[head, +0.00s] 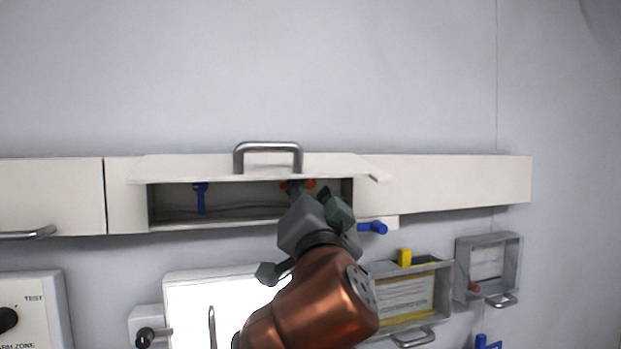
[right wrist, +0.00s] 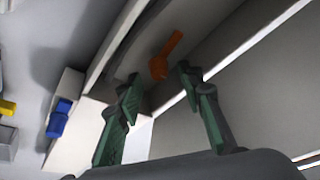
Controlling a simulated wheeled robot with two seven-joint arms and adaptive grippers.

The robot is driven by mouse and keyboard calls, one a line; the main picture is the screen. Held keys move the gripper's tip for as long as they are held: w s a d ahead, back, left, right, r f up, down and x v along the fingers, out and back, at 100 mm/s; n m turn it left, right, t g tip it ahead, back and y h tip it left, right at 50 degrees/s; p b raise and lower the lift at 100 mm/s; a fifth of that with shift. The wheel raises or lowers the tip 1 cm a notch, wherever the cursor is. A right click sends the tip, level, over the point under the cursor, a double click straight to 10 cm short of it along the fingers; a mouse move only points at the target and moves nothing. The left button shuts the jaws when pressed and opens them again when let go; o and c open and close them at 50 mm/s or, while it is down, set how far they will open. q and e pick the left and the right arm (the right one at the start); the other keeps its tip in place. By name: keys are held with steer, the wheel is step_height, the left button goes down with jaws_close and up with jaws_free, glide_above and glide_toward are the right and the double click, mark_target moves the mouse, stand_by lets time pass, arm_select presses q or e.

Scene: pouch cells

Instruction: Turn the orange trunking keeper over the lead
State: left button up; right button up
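The orange trunking keeper (head: 311,183) is inside the open trunking (head: 160,192), partly hidden behind my right gripper (head: 316,198) in the head view. In the right wrist view the keeper (right wrist: 164,58) shows as an orange bar with a rounder lower end. It lies just beyond and between the two green-padded fingertips of my right gripper (right wrist: 158,84). The fingers stand apart with nothing between them, and the keeper looks untouched. A thin dark line along the trunking floor may be the lead; I cannot tell clearly. My left gripper is out of view.
The raised trunking lid (head: 205,167) with a metal handle (head: 268,150) hangs above the opening. A blue keeper (head: 200,198) hangs inside at left. A blue peg (head: 372,227) juts out below right. Framed boxes (head: 487,238) and a bright panel sit below.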

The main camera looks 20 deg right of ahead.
mark_target(310, 185)
steer(key=x, duration=0.3)
steer(key=shift+a+f, duration=0.1)
steer(key=shift+f, duration=0.05)
steer(key=shift+w+p, duration=0.3)
steer(key=shift+w, duration=0.1)
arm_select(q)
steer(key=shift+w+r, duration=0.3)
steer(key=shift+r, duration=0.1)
arm_select(e)
jaws_close()
